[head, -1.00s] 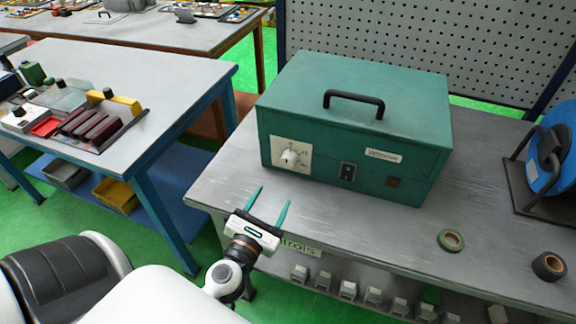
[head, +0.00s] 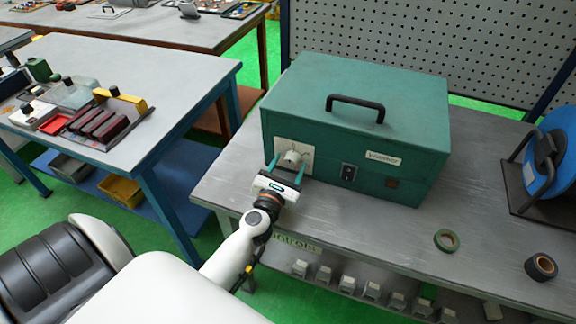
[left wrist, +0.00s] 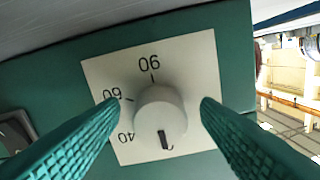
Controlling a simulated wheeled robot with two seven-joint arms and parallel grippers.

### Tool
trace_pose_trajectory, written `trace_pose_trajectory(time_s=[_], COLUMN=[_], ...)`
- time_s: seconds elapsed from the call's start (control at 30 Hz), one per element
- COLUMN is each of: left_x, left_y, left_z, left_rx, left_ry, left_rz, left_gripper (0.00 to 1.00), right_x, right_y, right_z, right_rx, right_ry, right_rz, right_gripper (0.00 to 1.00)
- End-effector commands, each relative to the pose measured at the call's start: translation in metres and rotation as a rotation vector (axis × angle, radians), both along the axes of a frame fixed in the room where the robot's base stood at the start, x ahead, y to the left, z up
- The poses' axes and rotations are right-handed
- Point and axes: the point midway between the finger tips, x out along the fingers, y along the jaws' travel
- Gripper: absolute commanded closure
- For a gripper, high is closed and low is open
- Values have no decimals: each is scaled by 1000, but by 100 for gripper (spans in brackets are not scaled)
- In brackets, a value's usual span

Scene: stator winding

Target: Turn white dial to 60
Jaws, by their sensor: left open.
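The white dial (head: 291,157) sits on a pale plate on the front of the green box (head: 350,110). In the left wrist view the dial (left wrist: 160,108) has a dark mark pointing down, away from the printed 60 at its left. The 90 is above it and the 40 is at the lower left. My left gripper (head: 288,166) is open at the dial, with one teal finger on each side of it. In the left wrist view the fingers (left wrist: 160,112) show gaps to the dial. My right gripper is not in view.
The box stands on a grey bench (head: 380,225). A green tape roll (head: 446,240), a dark tape roll (head: 541,267) and a blue reel (head: 536,160) are to the right. Another table (head: 130,90) with coloured parts is at the left.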

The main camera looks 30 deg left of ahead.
Motion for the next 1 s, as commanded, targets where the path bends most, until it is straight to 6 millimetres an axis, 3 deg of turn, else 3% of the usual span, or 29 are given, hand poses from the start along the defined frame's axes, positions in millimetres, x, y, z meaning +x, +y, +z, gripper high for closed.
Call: trace_pose_trajectory(time_s=[0.17, 0.47, 0.77, 1.0], left_x=[0, 0, 0, 0], left_y=[0, 0, 0, 1], left_z=[0, 0, 1, 1], left_rx=[0, 0, 39, 172], left_ry=[0, 0, 9, 44], left_rz=[0, 0, 0, -1], left_gripper=[43, 87, 87, 87], right_x=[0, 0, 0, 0], right_y=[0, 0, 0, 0], right_z=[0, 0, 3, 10], right_rx=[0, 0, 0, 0], right_ry=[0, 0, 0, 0], right_rz=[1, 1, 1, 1], right_gripper=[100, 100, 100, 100])
